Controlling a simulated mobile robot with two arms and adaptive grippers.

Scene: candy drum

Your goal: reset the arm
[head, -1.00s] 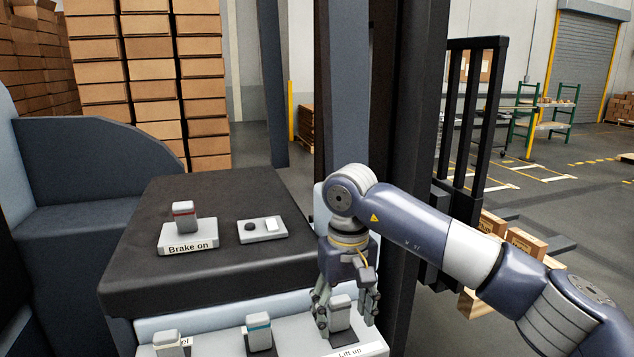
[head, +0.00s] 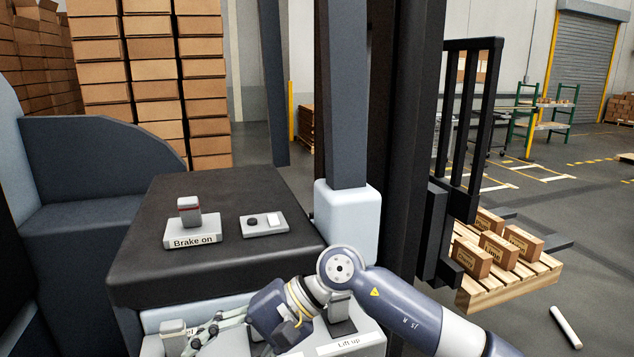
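My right arm comes in from the lower right, and its gripper (head: 205,335) is low over the light control panel (head: 375,343), pointing left. Its fingers are partly cut off by the bottom edge, so I cannot tell how far apart they are. They are near the grey lever (head: 173,333) at the panel's left end, whose label is partly hidden; I cannot tell whether they touch it. The lever by the "Lift up" label (head: 348,343) is partly behind my wrist. The middle lever is hidden. My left gripper is out of view.
The "Brake on" lever (head: 190,212) and a small switch plate (head: 264,224) sit on the black console (head: 230,270). The dark mast (head: 400,120) stands beyond. A pallet (head: 510,283) with several boxes is on the right. A white cylinder (head: 566,327) lies on the floor.

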